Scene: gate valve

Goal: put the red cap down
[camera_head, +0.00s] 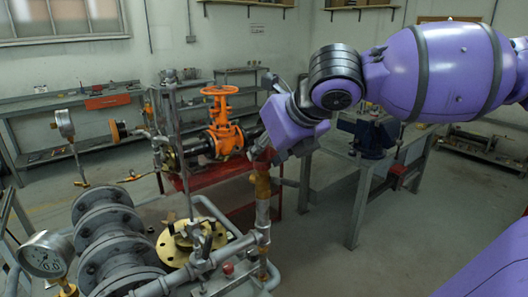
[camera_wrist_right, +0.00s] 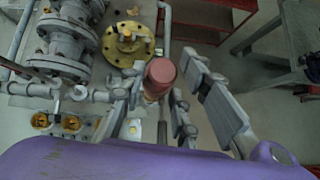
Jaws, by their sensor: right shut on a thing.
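The red cap (camera_wrist_right: 160,72) shows in the right wrist view as a round dull-red top between the fingers of my right gripper (camera_wrist_right: 162,90). The right gripper is shut on it. In the head view my right gripper (camera_head: 266,152) points down and left, just above an upright brass-coloured pipe (camera_head: 262,184) near the middle. The cap is hard to make out there, being small and dark among the fingers. I cannot tell whether it touches the pipe below. My left gripper is not in view.
An orange gate valve (camera_head: 226,132) stands on a red stand behind the gripper. Grey flanged pipes (camera_head: 108,235), a yellow flange (camera_head: 190,242) and a gauge (camera_head: 46,254) fill the front left. A grey workbench with a vise (camera_head: 372,136) stands right. Floor right of the pipes is clear.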

